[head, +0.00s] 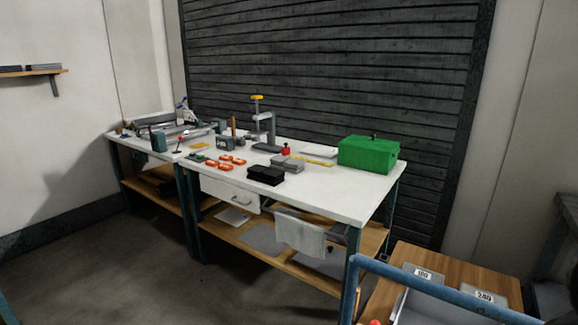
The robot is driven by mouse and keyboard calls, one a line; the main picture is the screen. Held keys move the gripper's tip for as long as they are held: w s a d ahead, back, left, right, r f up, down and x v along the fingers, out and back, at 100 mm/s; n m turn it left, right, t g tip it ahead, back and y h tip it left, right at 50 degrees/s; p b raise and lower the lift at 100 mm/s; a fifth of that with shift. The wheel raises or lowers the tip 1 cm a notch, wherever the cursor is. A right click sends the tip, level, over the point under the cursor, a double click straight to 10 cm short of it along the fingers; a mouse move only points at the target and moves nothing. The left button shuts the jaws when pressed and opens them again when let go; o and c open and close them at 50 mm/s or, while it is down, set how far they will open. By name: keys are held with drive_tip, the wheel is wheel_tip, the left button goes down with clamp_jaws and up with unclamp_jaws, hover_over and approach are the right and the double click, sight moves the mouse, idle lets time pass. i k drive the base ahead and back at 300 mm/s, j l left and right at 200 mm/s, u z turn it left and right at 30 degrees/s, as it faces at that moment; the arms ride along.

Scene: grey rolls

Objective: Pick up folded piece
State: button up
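A light grey folded cloth-like piece (300,233) hangs over a rail at the front of the white-topped workbench (330,197), below its right half. Flat grey sheets (262,240) lie on the wooden lower shelf, partly hidden behind the hanging piece. My gripper is not in view.
On the bench stand a green box (368,154), a black block (265,175), orange parts (226,160) and a clamp stand (264,128). A blue rail (440,290) and wooden surface (450,272) block the lower right. Floor shows left.

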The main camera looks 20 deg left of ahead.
sight(291, 165)
drive_tip(key=i+j+u, duration=0.2)
drive_tip(key=j, duration=0.15)
drive_tip(key=j+u, duration=0.25)
drive_tip(key=j, duration=0.15)
drive_tip(key=i+j+u, duration=0.3)
drive_tip(key=j+u, duration=0.15)
drive_tip(key=j, duration=0.2)
drive_tip(key=i+j+u, duration=0.25)
drive_tip(key=i+j, duration=0.15)
drive_tip(key=i+j+u, duration=0.25)
drive_tip(key=i, duration=0.2)
drive_tip(key=i+j+u, duration=0.25)
drive_tip(key=i, duration=0.2)
drive_tip(key=i+z, duration=0.2)
drive_tip(key=i, duration=0.3)
drive_tip(key=i+z, duration=0.25)
drive_tip(key=i, duration=0.3)
drive_tip(key=i+j+z, duration=0.2)
drive_tip(key=i, duration=0.3)
drive_tip(key=i+l+z, duration=0.15)
drive_tip(key=i+z, duration=0.55)
drive_tip(key=i+j+z, duration=0.1)
drive_tip(key=i+z, duration=0.3)
